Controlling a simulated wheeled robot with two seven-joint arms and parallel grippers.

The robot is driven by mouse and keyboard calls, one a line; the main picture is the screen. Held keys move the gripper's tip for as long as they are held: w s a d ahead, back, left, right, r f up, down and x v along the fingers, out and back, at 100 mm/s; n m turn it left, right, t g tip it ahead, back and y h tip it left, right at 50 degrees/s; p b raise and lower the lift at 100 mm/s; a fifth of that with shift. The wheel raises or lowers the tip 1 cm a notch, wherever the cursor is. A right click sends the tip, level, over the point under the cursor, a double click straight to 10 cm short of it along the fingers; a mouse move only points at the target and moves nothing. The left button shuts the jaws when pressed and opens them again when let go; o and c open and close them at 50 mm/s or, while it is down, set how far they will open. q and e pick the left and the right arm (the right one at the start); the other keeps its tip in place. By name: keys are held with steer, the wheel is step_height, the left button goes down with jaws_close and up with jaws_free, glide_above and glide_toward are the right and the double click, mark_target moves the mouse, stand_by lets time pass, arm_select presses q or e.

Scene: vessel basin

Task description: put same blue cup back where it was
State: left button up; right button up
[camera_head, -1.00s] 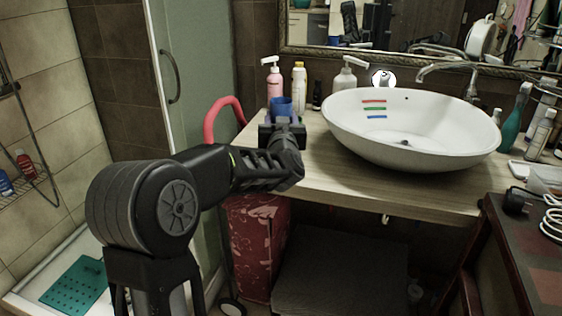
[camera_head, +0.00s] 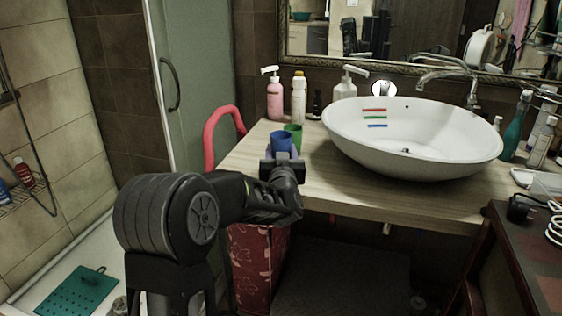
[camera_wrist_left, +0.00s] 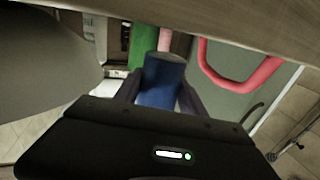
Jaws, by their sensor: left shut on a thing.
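The blue cup (camera_head: 281,142) is upright at the left end of the wooden counter (camera_head: 420,203). My left gripper (camera_head: 282,160) is shut on it from the front, and the fingers lie on either side of it in the left wrist view, where the blue cup (camera_wrist_left: 161,82) fills the middle. A green cup (camera_head: 295,132) stands close behind it, partly hidden; the green cup (camera_wrist_left: 142,54) also shows in the left wrist view. I cannot tell if the blue cup's base touches the counter. My right gripper is out of view.
The white basin (camera_head: 410,150) stands right of the cups. A pink pump bottle (camera_head: 275,100), a white bottle with a yellow cap (camera_head: 299,102) and another pump bottle (camera_head: 345,85) stand behind. A red curved handle (camera_head: 209,135) rises at the left. Counter between cups and basin is clear.

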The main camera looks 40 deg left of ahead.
arm_select(q)
steer(key=shift+f, duration=1.3)
steer(key=shift+f, duration=0.1)
steer(key=shift+f+b, duration=0.15)
steer(key=shift+b, duration=0.2)
steer(key=o, duration=1.4)
steer(key=shift+r, duration=0.25)
steer(key=shift+s+d, duration=0.1)
steer(key=shift+s, duration=0.05)
steer(key=p+v, duration=0.1)
steer(key=v, duration=1)
steer(key=shift+s+d, duration=0.25)
